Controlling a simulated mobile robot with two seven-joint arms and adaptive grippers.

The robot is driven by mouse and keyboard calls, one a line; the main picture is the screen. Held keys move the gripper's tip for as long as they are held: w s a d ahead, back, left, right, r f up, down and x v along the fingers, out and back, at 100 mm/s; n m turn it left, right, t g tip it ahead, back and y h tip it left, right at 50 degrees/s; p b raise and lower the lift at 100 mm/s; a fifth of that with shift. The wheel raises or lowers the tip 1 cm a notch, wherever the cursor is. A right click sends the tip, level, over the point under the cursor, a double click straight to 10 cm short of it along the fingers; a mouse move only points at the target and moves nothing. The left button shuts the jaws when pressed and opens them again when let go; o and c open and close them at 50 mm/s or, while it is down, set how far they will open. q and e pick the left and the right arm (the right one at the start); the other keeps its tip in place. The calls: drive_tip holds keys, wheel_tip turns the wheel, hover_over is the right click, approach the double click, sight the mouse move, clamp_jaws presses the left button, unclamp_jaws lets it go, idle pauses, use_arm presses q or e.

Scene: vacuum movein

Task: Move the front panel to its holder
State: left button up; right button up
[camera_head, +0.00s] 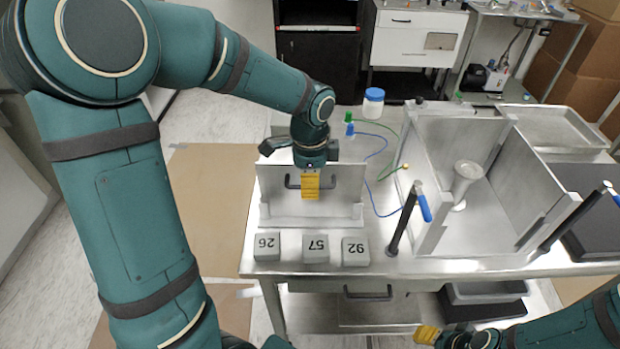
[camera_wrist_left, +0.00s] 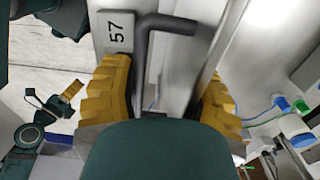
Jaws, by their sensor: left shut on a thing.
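The front panel (camera_head: 340,205) is a flat grey metal plate with a dark bar handle. It stands roughly upright over the left part of the metal table. My left gripper (camera_head: 310,186) comes from above at the handle, and its yellow fingers are shut on the panel. In the left wrist view the panel and its handle (camera_wrist_left: 165,24) lie between the yellow fingers. The fingers hide part of the handle, and I cannot make out a separate holder or whether the panel's lower edge rests on anything. My right gripper (camera_head: 427,334) is low at the table's front, its finger gap unclear.
Grey blocks marked 26 (camera_head: 266,247), 57 (camera_head: 316,248) and 92 (camera_head: 355,250) line the front edge. An open-fronted metal chamber (camera_head: 535,185) with a funnel-shaped vessel (camera_head: 464,182) stands right. Blue-handled clamps (camera_head: 424,206), a blue cable (camera_head: 368,190) and a white jar (camera_head: 372,105) are nearby.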

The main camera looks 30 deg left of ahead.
use_arm(q)
drive_tip(key=o, duration=1.7)
drive_tip(key=shift+c, duration=0.2)
drive_tip(key=shift+r, duration=0.15)
wheel_tip(320, 180, up, 16)
drive_tip(key=p, duration=1.3)
